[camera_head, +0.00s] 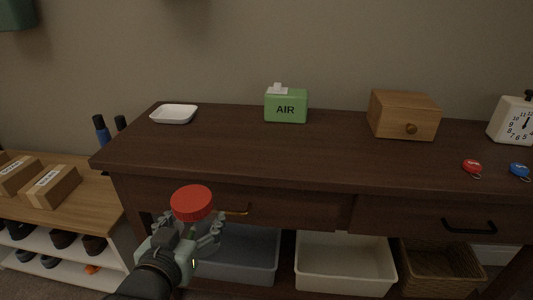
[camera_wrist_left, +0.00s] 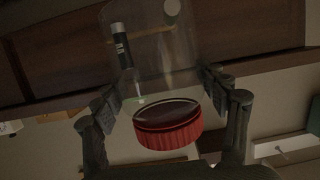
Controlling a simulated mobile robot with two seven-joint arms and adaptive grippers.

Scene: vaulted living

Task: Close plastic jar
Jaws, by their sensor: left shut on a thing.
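The plastic jar is clear, and its see-through body (camera_wrist_left: 158,62) shows in the left wrist view. Its red ribbed lid (camera_wrist_left: 168,130) is at the jar's end towards the bottom of that view. In the head view the red lid (camera_head: 192,203) is uppermost, in front of the dresser. I cannot tell whether the lid is fully seated. My left gripper (camera_head: 187,228) is shut on the jar, a finger on each side, just below the lid. A dark cylinder with a white band (camera_wrist_left: 122,48) shows through the clear wall. My right gripper is out of view.
The dark dresser (camera_head: 240,160) holds a white dish (camera_head: 174,114), a green AIR box (camera_head: 286,106), a wooden box (camera_head: 404,115), a clock (camera_head: 515,122) and two key tags. Bins stand below, including a white bin (camera_head: 345,270). A shoe rack stands left. The dresser's middle is clear.

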